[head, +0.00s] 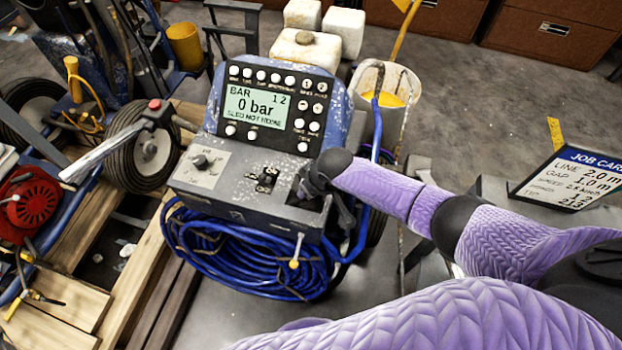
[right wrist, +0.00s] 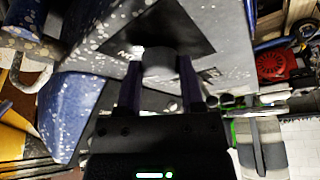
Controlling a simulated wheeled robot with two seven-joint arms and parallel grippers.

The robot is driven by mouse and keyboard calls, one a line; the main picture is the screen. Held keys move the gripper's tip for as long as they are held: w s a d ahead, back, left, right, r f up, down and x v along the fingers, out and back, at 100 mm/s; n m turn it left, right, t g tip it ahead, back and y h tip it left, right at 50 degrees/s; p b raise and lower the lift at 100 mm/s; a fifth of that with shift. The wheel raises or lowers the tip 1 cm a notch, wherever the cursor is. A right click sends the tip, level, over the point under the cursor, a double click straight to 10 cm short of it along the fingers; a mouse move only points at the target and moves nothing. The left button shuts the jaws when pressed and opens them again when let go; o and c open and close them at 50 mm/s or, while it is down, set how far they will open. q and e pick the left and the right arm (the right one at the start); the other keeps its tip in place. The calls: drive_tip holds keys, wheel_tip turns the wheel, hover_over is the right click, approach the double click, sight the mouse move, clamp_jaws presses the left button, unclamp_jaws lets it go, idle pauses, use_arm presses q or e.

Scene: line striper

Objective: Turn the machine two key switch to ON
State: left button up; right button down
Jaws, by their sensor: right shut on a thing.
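The machine (head: 250,208) has a blue, paint-speckled body and a grey sloped panel. Its lit screen (head: 254,107) reads "0 bar". My right gripper (head: 312,190) reaches in from the right and is at the black plate at the panel's right end. In the right wrist view my right gripper (right wrist: 160,85) is shut on a dark grey rounded key head (right wrist: 158,62), one finger on each side. The key's lettered black plate (right wrist: 190,30) is partly hidden, so which position the key points to cannot be told. My left gripper is not in view.
A round knob (head: 201,161) and a black switch (head: 266,178) sit left of my right gripper. A coiled blue hose (head: 235,250) hangs below the panel. A job card sign (head: 575,178) stands at the right. White containers (head: 307,45) stand behind the screen.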

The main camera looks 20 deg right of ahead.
drive_tip(key=shift+m+p, duration=0.4)
drive_tip(key=shift+m, duration=0.1)
drive_tip(key=shift+c, duration=1.1)
unclamp_jaws()
drive_tip(key=p+v, duration=0.6)
drive_tip(key=v, duration=0.4)
drive_tip(key=shift+a, duration=0.2)
drive_tip(key=shift+s, duration=0.1)
